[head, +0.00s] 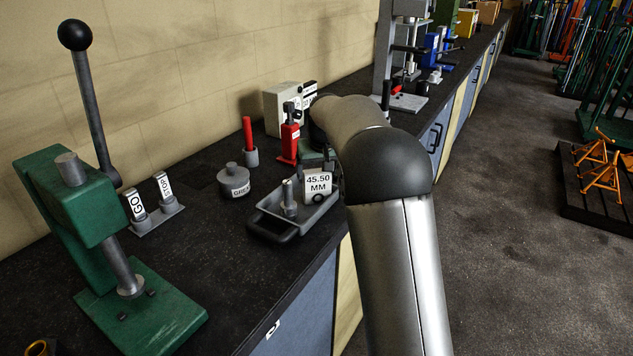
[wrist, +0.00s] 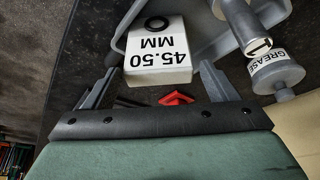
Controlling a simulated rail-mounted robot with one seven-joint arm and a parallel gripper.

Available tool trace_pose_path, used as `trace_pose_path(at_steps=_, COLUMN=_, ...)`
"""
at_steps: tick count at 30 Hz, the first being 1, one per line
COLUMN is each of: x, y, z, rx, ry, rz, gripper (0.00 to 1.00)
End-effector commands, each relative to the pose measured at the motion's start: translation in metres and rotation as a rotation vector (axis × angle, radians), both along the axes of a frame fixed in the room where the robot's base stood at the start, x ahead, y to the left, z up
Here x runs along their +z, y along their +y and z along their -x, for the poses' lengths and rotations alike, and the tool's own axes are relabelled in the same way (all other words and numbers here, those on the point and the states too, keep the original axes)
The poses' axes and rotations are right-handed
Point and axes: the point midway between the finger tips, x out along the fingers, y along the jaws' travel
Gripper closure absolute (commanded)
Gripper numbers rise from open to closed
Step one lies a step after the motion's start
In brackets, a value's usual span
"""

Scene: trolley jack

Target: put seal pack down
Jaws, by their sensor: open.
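The seal pack, a white box marked 45.50 MM (head: 318,184), stands at the back right part of a grey tray (head: 268,208) with a black handle. In the wrist view the pack (wrist: 157,52) has its label upside down and a dark ring on its face. My gripper (wrist: 157,70) is open, with one finger on each side of the pack's near end. Gaps show between fingers and pack. In the head view my arm and the pack hide most of the gripper. A grey post (head: 289,197) stands in the tray beside the pack.
A grey GREASE pot (head: 234,181), a red rod in a holder (head: 248,135) and a red bottle-shaped tool (head: 290,140) stand behind the tray. A green press (head: 75,195) and GO/STOP posts (head: 150,203) are at left.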

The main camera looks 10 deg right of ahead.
Motion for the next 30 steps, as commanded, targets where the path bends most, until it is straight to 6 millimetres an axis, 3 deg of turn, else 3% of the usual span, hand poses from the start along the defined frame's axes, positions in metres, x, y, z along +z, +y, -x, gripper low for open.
trace_pose_path(at_steps=3, x=0.023, y=0.000, z=0.009, rx=0.001, ry=-0.003, rz=0.000, gripper=0.20)
trace_pose_path(at_steps=9, x=0.047, y=0.000, z=0.019, rx=0.001, ry=-0.001, rz=0.000, gripper=0.20)
trace_pose_path(at_steps=17, x=0.053, y=0.000, z=0.023, rx=0.001, ry=0.001, rz=0.000, gripper=0.20)
trace_pose_path(at_steps=20, x=0.054, y=0.000, z=0.035, rx=-0.002, ry=0.011, rz=-0.004, gripper=0.20)
trace_pose_path(at_steps=23, x=0.053, y=0.003, z=0.070, rx=-0.006, ry=0.043, rz=-0.015, gripper=0.20)
trace_pose_path(at_steps=25, x=0.049, y=0.006, z=0.110, rx=-0.008, ry=0.077, rz=-0.024, gripper=0.20)
trace_pose_path(at_steps=29, x=0.031, y=0.015, z=0.209, rx=-0.006, ry=0.158, rz=-0.033, gripper=0.20)
trace_pose_path(at_steps=30, x=0.021, y=0.018, z=0.242, rx=-0.005, ry=0.185, rz=-0.034, gripper=0.20)
